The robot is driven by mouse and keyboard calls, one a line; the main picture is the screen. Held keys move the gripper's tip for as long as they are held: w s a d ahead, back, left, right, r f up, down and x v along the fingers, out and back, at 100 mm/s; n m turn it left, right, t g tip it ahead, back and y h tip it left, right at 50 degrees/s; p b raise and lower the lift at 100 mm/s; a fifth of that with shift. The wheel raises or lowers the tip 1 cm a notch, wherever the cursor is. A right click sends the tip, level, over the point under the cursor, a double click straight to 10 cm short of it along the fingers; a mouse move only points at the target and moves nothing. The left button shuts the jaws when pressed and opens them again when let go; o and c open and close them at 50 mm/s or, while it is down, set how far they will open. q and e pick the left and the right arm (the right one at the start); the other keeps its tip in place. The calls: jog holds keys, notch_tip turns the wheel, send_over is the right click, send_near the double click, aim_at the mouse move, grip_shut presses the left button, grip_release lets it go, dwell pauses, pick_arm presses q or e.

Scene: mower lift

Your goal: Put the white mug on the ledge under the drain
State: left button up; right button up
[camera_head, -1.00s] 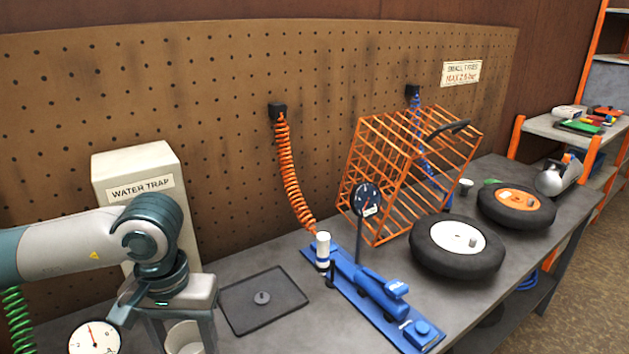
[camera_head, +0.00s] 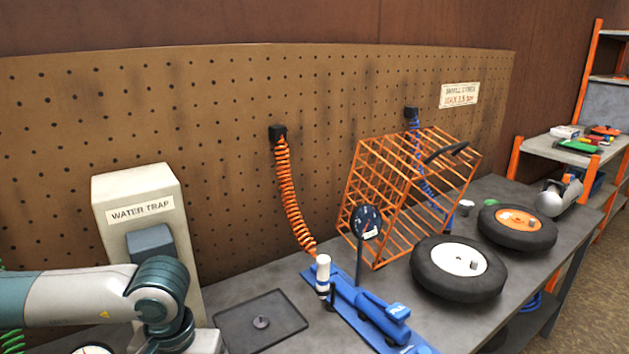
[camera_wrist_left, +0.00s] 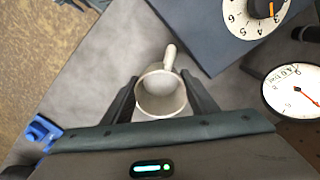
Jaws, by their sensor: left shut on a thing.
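The white mug (camera_wrist_left: 160,98) shows in the left wrist view, seen into its open mouth. Its handle points up in the picture. My left gripper (camera_wrist_left: 160,86) is shut on the mug, with a dark finger at each side of it. The grey water trap (camera_head: 145,205) stands at the left in the head view, with a blue-grey block (camera_head: 150,243) on its front. My left arm crosses in front of its lower part. My left gripper and the mug are out of the head view. I cannot make out the drain or the ledge. My right gripper is in no view.
A dark tray (camera_head: 260,322), blue foot pump (camera_head: 365,310), orange cage (camera_head: 408,190) and two wheels (camera_head: 458,267) stand on the bench. In the left wrist view, a dark block with a dial (camera_wrist_left: 242,18) and a round gauge (camera_wrist_left: 294,92) are near the mug.

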pick_arm(q)
notch_tip(320, 180, up, 7)
notch_tip(320, 180, down, 6)
jog(key=shift+f, duration=0.5)
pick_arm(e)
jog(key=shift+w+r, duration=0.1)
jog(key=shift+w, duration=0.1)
pick_arm(q)
jog(key=shift+r, duration=0.1)
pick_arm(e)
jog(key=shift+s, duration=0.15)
